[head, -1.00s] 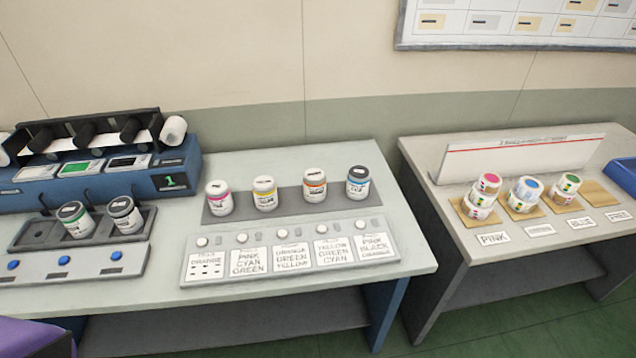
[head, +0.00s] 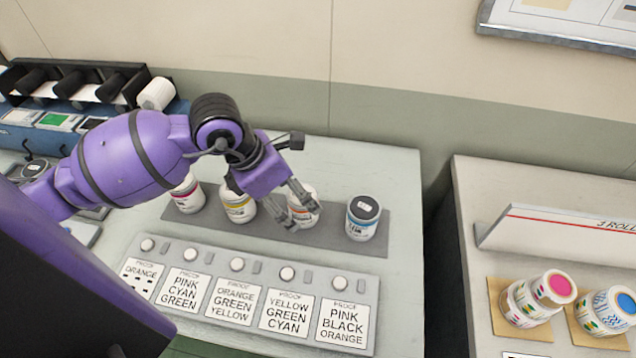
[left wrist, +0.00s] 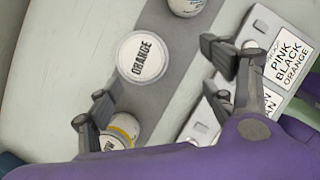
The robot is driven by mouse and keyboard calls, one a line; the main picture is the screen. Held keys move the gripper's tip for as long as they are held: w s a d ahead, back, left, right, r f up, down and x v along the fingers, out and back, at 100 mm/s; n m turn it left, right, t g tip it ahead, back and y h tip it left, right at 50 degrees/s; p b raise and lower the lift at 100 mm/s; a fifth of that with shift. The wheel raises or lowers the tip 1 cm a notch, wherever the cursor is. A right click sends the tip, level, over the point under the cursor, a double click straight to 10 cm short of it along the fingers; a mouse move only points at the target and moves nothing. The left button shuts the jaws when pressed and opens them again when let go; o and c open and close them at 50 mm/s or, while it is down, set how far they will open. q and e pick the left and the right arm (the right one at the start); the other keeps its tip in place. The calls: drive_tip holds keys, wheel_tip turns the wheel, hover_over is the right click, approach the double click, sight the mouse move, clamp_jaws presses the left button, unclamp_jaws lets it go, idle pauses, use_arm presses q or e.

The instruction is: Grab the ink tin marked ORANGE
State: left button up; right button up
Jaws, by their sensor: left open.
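The ink tin marked ORANGE (head: 304,218) stands upright on the grey strip, third from the left in the row of tins. Its white lid, lettered ORANGE, shows in the left wrist view (left wrist: 143,57). My left gripper (head: 301,206) is open at the tin, its fingers partly covering it in the head view. In the left wrist view the open fingers (left wrist: 160,82) lie to either side and a little below the lid, with nothing between them; I cannot tell whether they touch the tin. My right gripper is not in view.
A pink-banded tin (head: 187,194) is farther left. The proof card panel (head: 255,295) lies in front. Clear bench (head: 402,200) lies right of the blue-banded tin.

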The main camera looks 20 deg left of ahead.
use_arm(q)
drive_tip(key=shift+w+a+r, duration=0.1)
drive_tip(key=shift+w+a, duration=0.3)
drive_tip(key=shift+w, duration=0.15)
drive_tip(key=shift+w+a+f+y, duration=0.1)
drive_tip(key=shift+w+f+y, duration=0.2)
drive_tip(key=shift+x, duration=0.85)
drive_tip(key=x, duration=0.5)
drive_tip(key=shift+w, duration=0.2)
drive_tip(key=shift+c, duration=0.5)
drive_tip(key=c, duration=1.4)
drive_tip(key=shift+a+r, duration=0.1)
drive_tip(key=shift+c, duration=0.5)
drive_tip(key=shift+r, duration=0.1)
